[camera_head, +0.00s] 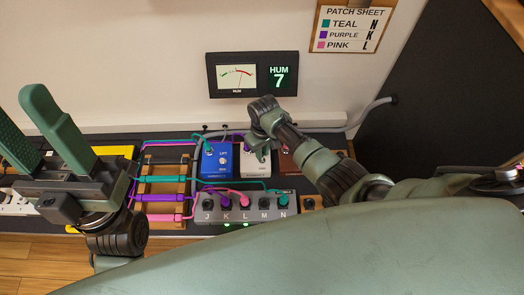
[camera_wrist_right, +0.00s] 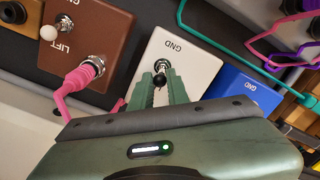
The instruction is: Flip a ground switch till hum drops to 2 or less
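The hum meter (camera_head: 252,75) on the wall reads 7 in green. A blue box (camera_head: 216,160), a white box (camera_head: 254,165) and a brown box (camera_head: 288,161) stand in a row on the bench. In the right wrist view the white box (camera_wrist_right: 205,65) carries the label GND and a black-tipped toggle switch (camera_wrist_right: 160,66). My right gripper (camera_wrist_right: 162,78) has its fingers on either side of this toggle, with a narrow gap; contact is unclear. In the head view the right gripper (camera_head: 260,150) is over the white box. My left gripper (camera_head: 22,105) is open and empty at the left.
A grey jack box (camera_head: 210,215) labelled J to N holds teal, purple and pink plugs. Cables run from it to a wooden rack (camera_head: 165,188). The patch sheet (camera_head: 354,27) pairs teal with N, purple with K, pink with L. A pink plug (camera_wrist_right: 80,76) sits in the brown box.

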